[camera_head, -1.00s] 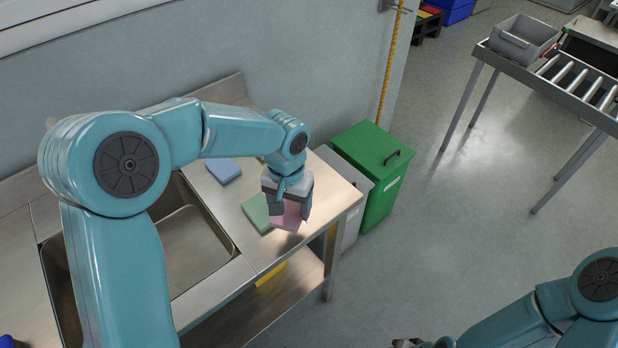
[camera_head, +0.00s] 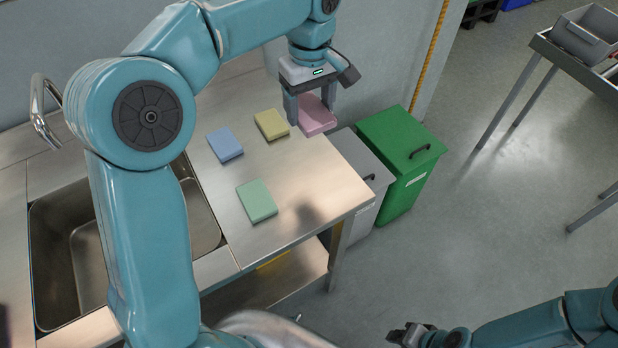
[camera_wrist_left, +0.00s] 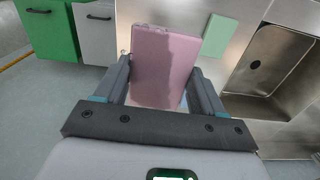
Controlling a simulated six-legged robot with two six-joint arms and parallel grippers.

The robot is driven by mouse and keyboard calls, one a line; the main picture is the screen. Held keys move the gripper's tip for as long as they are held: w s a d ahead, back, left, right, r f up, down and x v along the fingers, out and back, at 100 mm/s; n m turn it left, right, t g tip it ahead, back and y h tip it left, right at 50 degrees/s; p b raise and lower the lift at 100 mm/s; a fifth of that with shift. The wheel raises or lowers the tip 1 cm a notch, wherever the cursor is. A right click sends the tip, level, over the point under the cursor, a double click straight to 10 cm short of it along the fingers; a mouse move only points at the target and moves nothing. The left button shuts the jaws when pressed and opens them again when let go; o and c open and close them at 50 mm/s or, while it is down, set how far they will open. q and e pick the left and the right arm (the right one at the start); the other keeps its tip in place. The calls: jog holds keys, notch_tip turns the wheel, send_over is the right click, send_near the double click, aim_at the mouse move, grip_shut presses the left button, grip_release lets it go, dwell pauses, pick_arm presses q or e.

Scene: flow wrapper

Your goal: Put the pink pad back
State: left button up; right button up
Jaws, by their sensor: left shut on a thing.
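The pink pad (camera_head: 316,115) is held between the fingers of my left gripper (camera_head: 311,108), above the far right part of the steel counter (camera_head: 290,175). In the left wrist view the pink pad (camera_wrist_left: 162,66) fills the space between the two fingers of my left gripper (camera_wrist_left: 157,88). A green pad (camera_head: 257,201), a blue pad (camera_head: 225,145) and a yellow pad (camera_head: 271,124) lie flat on the counter, apart from each other. My right gripper (camera_head: 406,335) is at the bottom, away from the counter; its jaws are too small and dark to read.
A sink (camera_head: 75,262) is set in the counter at the left, with a tap (camera_head: 40,110) behind it. A grey bin (camera_head: 365,165) and a green bin (camera_head: 402,150) stand beside the counter's right end. A roller conveyor with a grey crate (camera_head: 588,35) is at the upper right.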

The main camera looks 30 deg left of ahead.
aim_at(309, 178)
pick_arm(q)
notch_tip(309, 178, down, 20)
jog(key=shift+s+r, duration=0.1)
jog(key=shift+r, duration=0.1)
jog(key=shift+s+f, duration=0.1)
jog(key=shift+f, duration=0.05)
jog(key=o, duration=0.9)
jog(key=shift+o, duration=0.2)
notch_tip(309, 178, up, 12)
jog(key=shift+r, duration=0.25)
